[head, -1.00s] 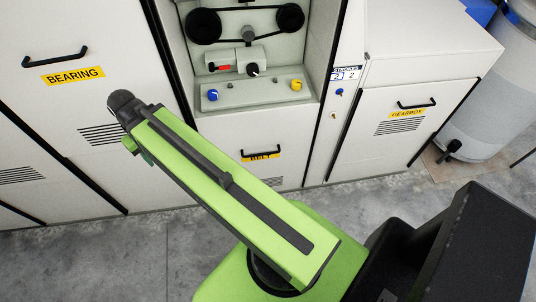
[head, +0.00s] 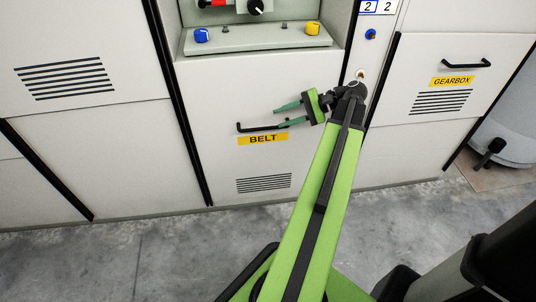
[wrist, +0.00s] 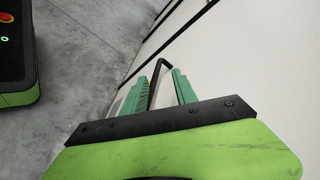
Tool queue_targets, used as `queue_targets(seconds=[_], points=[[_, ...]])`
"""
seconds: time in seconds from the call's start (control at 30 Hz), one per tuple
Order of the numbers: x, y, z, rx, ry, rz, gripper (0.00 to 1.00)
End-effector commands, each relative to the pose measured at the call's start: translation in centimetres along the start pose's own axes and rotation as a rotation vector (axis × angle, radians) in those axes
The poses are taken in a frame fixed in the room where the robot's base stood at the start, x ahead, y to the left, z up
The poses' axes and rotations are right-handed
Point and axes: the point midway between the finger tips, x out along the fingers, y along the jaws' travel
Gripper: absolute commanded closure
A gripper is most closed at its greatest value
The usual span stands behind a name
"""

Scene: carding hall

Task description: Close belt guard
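The belt guard (head: 222,92) is a pale panel with a yellow BELT label (head: 262,140), vent slots and a black bar handle (head: 246,130). It stands below an open recess in the machine. My gripper (head: 279,115) is at the right part of this handle, with its green fingers apart and pointing left. In the wrist view, the black handle (wrist: 164,63) runs between the two spread fingertips (wrist: 167,73), nearer the left finger. I cannot tell whether either finger touches it. The handle's right end is partly hidden by my gripper.
A ledge with a blue knob (head: 202,36) and a yellow knob (head: 313,28) sits above the guard. A gearbox door (head: 430,75) is on the right, with a grey drum (head: 510,125) beyond. The concrete floor (head: 150,250) in front is clear.

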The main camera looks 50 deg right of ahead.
Motion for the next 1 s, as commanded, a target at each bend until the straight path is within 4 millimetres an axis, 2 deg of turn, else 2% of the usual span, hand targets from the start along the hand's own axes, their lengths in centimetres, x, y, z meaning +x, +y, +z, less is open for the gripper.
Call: queue_targets(seconds=[0.03,0.13,0.2,0.3,0.43,0.57,0.63,1.0], points=[[-1.8,3.8,-2.5,0.024,0.019,-0.071,0.66],[-5.7,6.1,-3.4,0.051,0.035,-0.18,0.66],[-7.7,7.1,-3.6,0.061,0.043,-0.228,0.66],[-9.1,7.6,-3.4,0.065,0.046,-0.264,0.66],[-9.4,7.3,-3.2,0.065,0.046,-0.272,0.66],[-8.3,7.1,-3.2,0.065,0.045,-0.27,0.66],[-6.9,6.9,-3.3,0.065,0.044,-0.269,0.66],[2.1,4.5,-3.8,0.064,0.043,-0.266,0.66]])
